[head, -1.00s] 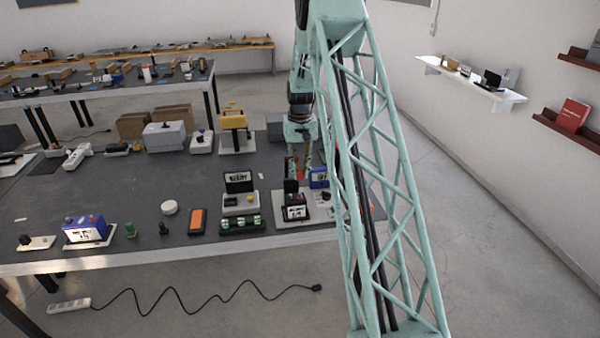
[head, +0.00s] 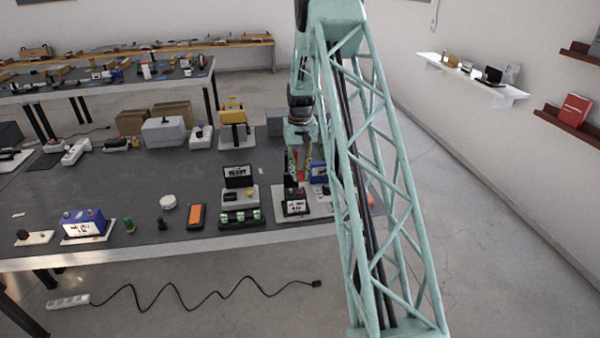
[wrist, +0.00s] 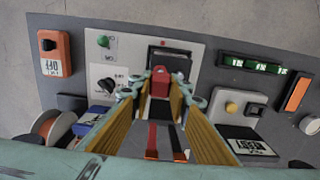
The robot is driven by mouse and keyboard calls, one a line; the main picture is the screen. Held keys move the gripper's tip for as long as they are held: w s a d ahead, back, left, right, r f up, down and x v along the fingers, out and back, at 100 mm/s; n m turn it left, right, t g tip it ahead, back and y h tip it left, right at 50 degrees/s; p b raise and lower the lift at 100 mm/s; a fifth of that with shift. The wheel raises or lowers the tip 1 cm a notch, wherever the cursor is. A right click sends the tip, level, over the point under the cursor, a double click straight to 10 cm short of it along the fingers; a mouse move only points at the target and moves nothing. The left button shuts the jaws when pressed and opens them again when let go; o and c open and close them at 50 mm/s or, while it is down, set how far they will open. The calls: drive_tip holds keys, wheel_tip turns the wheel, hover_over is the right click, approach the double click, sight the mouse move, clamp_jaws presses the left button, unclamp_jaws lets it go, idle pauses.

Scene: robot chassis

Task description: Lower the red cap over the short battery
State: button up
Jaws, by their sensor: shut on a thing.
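My gripper (head: 299,172) points down near the front edge of the dark workbench, over a pale plate. In the wrist view my gripper (wrist: 160,92) is shut on the red cap (wrist: 160,77), which sits between the fingertips. In the head view a small red patch of the cap (head: 301,178) shows at the fingertips. A black battery-like block with a white label (head: 296,207) stands just in front of and below the gripper. In the wrist view a dark block (wrist: 170,56) lies just beyond the cap. I cannot tell whether the cap touches it.
Close to the left are a yellow-button box (head: 240,196), a black strip with green cells (head: 241,218) and an orange block (head: 196,216). A blue battery (head: 318,172) stands close on the right. A green knob (wrist: 103,41) shows on the pale plate.

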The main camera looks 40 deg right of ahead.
sight(300, 172)
drive_tip(key=shift+f+b, duration=0.35)
drive_tip(key=shift+f, duration=0.65)
drive_tip(key=shift+f+b, duration=1.3)
drive_tip(key=shift+f, duration=0.8)
idle(2.8)
drive_tip(key=o, duration=0.8)
drive_tip(key=shift+r, duration=0.15)
drive_tip(key=shift+r, duration=5.9)
